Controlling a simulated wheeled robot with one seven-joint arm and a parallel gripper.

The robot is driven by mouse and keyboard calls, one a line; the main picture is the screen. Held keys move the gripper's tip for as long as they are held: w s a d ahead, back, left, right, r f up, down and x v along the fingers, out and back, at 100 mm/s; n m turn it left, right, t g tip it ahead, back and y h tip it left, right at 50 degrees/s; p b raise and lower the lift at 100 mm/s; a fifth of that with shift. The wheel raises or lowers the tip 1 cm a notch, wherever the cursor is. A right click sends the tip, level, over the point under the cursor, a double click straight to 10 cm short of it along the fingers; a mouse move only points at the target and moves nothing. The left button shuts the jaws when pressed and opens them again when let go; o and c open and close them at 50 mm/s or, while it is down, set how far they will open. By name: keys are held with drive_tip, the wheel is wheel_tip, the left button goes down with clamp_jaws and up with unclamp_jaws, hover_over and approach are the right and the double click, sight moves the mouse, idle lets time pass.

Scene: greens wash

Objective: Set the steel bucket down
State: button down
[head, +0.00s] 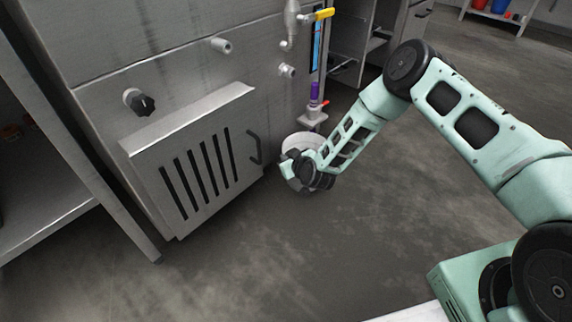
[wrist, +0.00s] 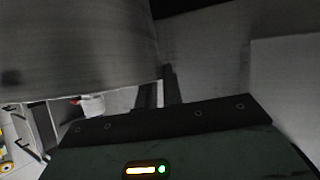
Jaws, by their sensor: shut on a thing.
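The steel bucket (head: 298,141) is beside the lower right corner of the steel cabinet, mostly hidden behind my gripper in the head view. Its pale rim shows above my wrist. My gripper (head: 292,170) is shut on the bucket, with the arm reaching down from the right. In the wrist view a large curved grey wall, which looks like the bucket's side (wrist: 80,45), fills the upper left. The fingertips are hard to make out there. I cannot tell whether the bucket's base touches the floor.
The steel cabinet (head: 180,60) with a slotted panel (head: 200,170) and a black knob (head: 139,102) stands left of the bucket. A pipe with a yellow-handled valve (head: 323,14) and a red-handled valve (head: 314,115) is just above it. The concrete floor (head: 290,250) in front is clear.

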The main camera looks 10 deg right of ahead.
drive_tip(key=shift+w+a+b, duration=0.15)
drive_tip(key=shift+w+b, duration=0.15)
drive_tip(key=shift+w, duration=0.35)
wheel_tip(320, 180, down, 4)
drive_tip(key=b, duration=0.2)
drive_tip(key=shift+s+r+b, duration=0.1)
drive_tip(key=shift+r+b, duration=0.1)
drive_tip(key=shift+b, duration=0.2)
drive_tip(key=shift+r, duration=0.1)
drive_tip(key=c, duration=1.5)
unclamp_jaws()
drive_tip(key=shift+c, duration=0.2)
